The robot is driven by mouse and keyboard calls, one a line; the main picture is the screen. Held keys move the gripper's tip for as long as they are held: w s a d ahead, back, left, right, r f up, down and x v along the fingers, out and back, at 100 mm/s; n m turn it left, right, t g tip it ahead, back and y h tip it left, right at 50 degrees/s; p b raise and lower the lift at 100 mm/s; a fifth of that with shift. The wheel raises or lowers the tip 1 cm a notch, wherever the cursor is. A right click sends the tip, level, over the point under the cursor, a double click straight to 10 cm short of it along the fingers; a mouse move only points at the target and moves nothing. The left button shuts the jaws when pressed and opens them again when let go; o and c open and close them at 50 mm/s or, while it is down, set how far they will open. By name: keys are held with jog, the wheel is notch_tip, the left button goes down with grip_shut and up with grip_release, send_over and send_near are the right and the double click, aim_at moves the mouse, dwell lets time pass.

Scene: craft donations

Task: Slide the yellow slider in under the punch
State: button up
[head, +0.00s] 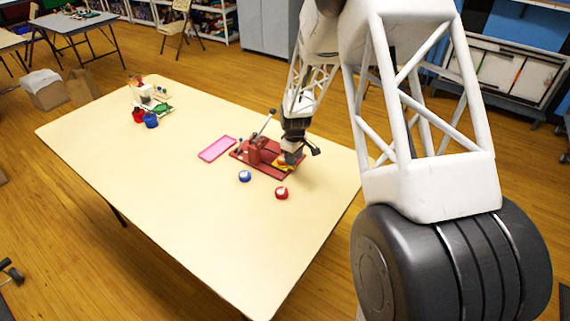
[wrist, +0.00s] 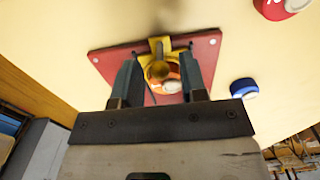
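The yellow slider (wrist: 160,45) lies on the red base plate (wrist: 205,48) of the press, with a round yellow and orange part (wrist: 158,72) on it. In the head view the slider (head: 284,166) shows only as a small yellow patch below my gripper (head: 291,156). In the wrist view my gripper (wrist: 161,62) is open, its two dark fingers spread on either side of the slider. The red press body (head: 262,150), with its dark lever (head: 264,124), stands left of my gripper. The punch itself is not clearly visible.
A pink tray (head: 216,149) lies left of the press. A blue round piece (head: 245,176) and a red round piece (head: 281,193) lie in front of it. Red and blue cups (head: 151,120) stand at the table's far left. The table's near part is clear.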

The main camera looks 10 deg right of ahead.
jog(key=c, duration=0.7)
